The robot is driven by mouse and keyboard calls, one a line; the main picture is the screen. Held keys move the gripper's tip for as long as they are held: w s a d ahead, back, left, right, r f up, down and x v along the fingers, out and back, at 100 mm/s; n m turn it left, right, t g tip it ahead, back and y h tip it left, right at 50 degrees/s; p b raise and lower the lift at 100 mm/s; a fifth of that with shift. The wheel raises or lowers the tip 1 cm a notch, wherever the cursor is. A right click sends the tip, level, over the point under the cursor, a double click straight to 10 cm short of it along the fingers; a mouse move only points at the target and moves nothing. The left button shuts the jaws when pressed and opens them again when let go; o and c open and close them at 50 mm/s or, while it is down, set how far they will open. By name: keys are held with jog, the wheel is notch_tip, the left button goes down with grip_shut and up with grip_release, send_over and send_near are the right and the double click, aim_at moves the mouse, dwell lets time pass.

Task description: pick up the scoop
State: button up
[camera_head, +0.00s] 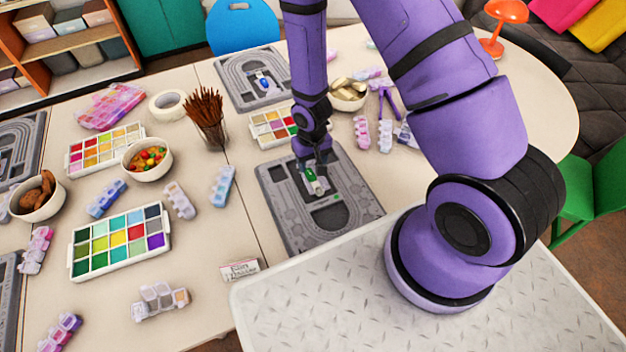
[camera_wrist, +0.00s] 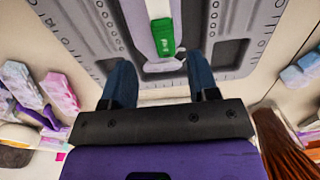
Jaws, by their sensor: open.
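The scoop (camera_head: 311,181), pale with a green part, lies on a grey bead board (camera_head: 283,222) below my gripper (camera_head: 314,156) in the head view. The green part lines up with the gap, beyond the fingertips. The scoop's far end is cut off in the wrist view.
A second bead board (camera_head: 243,105) with a blue-and-white piece lies behind. A cup of brown sticks (camera_head: 212,136) stands left of the board, and a bead tray (camera_head: 264,138) lies close behind it. A small card (camera_head: 240,270) lies in front. A bowl (camera_head: 364,102) stands behind right.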

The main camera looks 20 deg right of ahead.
aim_at(311, 174)
jog(key=f, duration=0.3)
jog(key=shift+s+a+f, duration=0.25)
jog(key=shift+f, duration=0.85)
jog(key=c, duration=1)
